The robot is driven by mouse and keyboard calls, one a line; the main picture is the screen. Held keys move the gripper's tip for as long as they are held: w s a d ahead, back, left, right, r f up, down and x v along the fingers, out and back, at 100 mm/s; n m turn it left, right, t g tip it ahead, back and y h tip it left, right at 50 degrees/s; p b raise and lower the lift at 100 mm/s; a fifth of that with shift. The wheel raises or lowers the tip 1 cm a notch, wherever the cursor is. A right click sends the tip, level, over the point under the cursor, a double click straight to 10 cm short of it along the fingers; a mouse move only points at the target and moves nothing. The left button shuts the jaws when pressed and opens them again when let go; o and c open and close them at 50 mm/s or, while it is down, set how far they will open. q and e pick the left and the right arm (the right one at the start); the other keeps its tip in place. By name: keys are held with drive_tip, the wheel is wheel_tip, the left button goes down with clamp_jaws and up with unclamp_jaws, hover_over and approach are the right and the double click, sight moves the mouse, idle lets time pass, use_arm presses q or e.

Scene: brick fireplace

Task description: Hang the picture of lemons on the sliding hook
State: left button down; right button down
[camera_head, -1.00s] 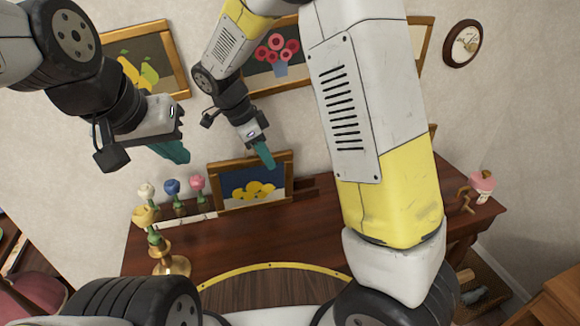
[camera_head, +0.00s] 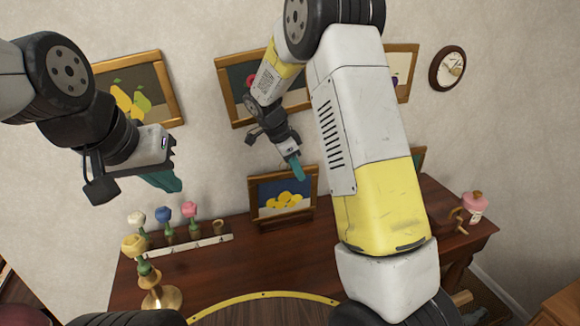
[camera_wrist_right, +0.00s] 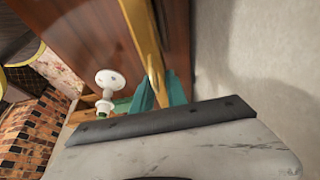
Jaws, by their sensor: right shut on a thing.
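The picture of lemons (camera_head: 283,200), yellow fruit on dark blue in a brown wooden frame, is upright near the back of the dark wooden table. My right gripper (camera_head: 298,170) is shut on the top of its frame. In the right wrist view the frame (camera_wrist_right: 143,40) runs up from between the teal fingers (camera_wrist_right: 160,92). I cannot tell whether its lower edge touches the table. My left gripper (camera_head: 163,181) is in the air at the left, apart from the picture, and its finger gap is not clear. I cannot make out the sliding hook.
A pear picture (camera_head: 143,92) and a flower picture (camera_head: 240,90) hang on the wall, with a round clock (camera_head: 447,68) at the right. Several flower ornaments stand left on the table (camera_head: 225,265), by a brass holder (camera_head: 162,290). A pink-topped jar (camera_head: 473,205) stands at the right end.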

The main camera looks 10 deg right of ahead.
drive_tip(key=shift+f, duration=0.65)
drive_tip(key=c, duration=1.3)
unclamp_jaws()
